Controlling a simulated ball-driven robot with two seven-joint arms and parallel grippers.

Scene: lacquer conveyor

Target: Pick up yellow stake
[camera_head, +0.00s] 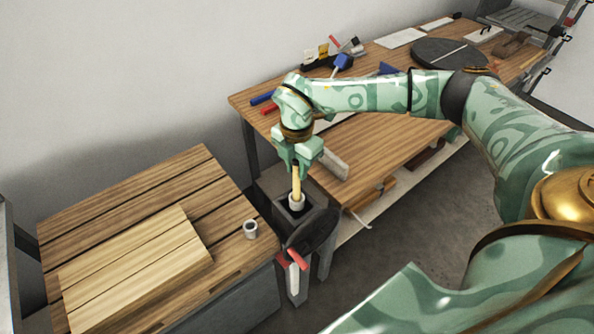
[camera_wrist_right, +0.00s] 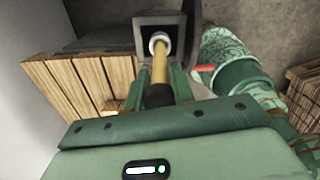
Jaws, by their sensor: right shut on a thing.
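The yellow stake (camera_head: 296,184) is upright below my right gripper (camera_head: 297,167). The right gripper is shut on its upper part. The stake's lower end meets a pale ring-shaped piece (camera_head: 296,202) at the opening of a dark square holder (camera_head: 282,214). In the right wrist view the stake (camera_wrist_right: 159,68) runs from between the fingers of the right gripper (camera_wrist_right: 160,90) to the pale ring (camera_wrist_right: 159,42), and its near part looks dark. I cannot tell how deep its lower end sits. My left gripper is not in view.
A small grey cup (camera_head: 250,229) stands on the slatted wooden table (camera_head: 214,172) at left, beside a pale board (camera_head: 135,262). The workbench (camera_head: 385,150) behind holds tools and a dark round disc (camera_head: 447,52). A black part with a red piece (camera_head: 298,259) is in front of the holder.

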